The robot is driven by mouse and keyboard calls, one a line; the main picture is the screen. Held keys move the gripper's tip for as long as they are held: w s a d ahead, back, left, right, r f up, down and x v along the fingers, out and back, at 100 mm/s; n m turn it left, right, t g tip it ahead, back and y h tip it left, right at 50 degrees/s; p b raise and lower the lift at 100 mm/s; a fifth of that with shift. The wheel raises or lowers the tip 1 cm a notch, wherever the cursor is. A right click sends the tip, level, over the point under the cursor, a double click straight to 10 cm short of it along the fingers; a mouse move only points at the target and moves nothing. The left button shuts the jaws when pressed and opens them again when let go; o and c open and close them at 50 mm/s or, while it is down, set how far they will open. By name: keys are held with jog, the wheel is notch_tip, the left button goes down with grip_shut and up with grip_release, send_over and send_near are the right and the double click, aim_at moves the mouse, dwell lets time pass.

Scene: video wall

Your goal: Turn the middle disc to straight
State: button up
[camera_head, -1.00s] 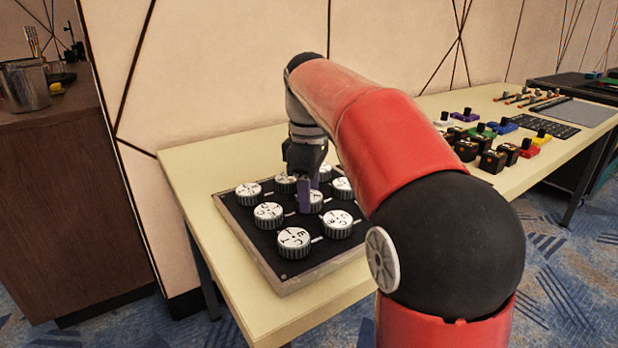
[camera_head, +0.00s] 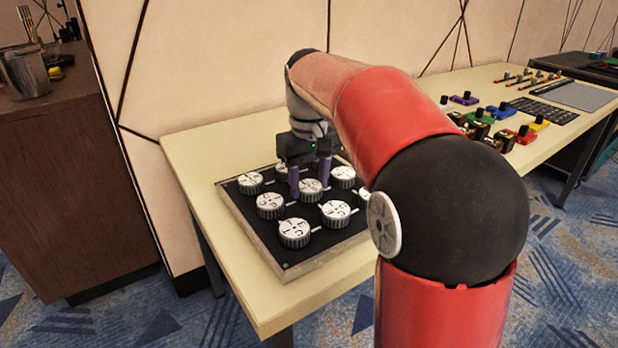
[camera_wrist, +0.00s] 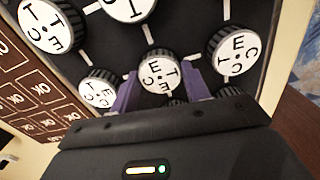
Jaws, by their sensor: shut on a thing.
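The middle disc (camera_head: 311,190) is a round knob with a white lettered face and a dark ribbed side. It sits amid similar discs on a black board (camera_head: 290,267) with a pale frame. My gripper (camera_head: 309,181) points down at it, with one purple finger on each side. In the wrist view my gripper (camera_wrist: 158,92) is shut on the middle disc (camera_wrist: 160,72). The disc's letters look tilted there, and a white line on the board runs up from its rim. Its lower edge is partly hidden by the gripper body.
Neighbouring discs (camera_head: 270,205) stand close around my gripper, and my arm hides the board's right side. Coloured blocks with black knobs (camera_head: 500,113) lie farther right on the pale table (camera_head: 205,160). A brown cabinet (camera_head: 75,190) stands left.

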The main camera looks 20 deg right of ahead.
aim_at(309, 186)
jog(key=shift+m, duration=0.4)
jog(key=o, duration=1)
jog(key=shift+r, duration=0.1)
notch_tip(309, 186, up, 8)
jog(key=shift+f, duration=0.15)
jog(key=shift+s, duration=0.1)
